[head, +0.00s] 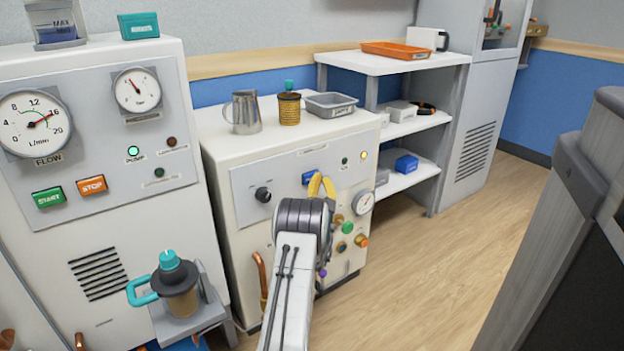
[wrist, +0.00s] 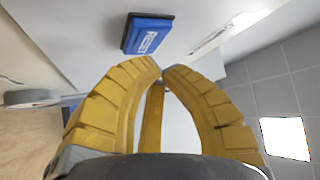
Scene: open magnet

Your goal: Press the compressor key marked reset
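The compressor (head: 222,152) is a cream cabinet in the middle of the head view, with a grey front panel. Its blue reset key (head: 308,178) is on that panel, partly behind my gripper's fingertips. In the wrist view the blue key (wrist: 147,35) shows white RESET lettering, and it lies just beyond the fingertips. The tips look apart from the key; the exact distance is hard to tell.
A black knob (head: 263,194), lamps and a pressure gauge (head: 365,203) share the panel. Coloured knobs (head: 347,228) sit lower right. A jug (head: 245,112) and a grey tray (head: 331,105) stand on top. The floor (head: 440,270) to the right is clear.

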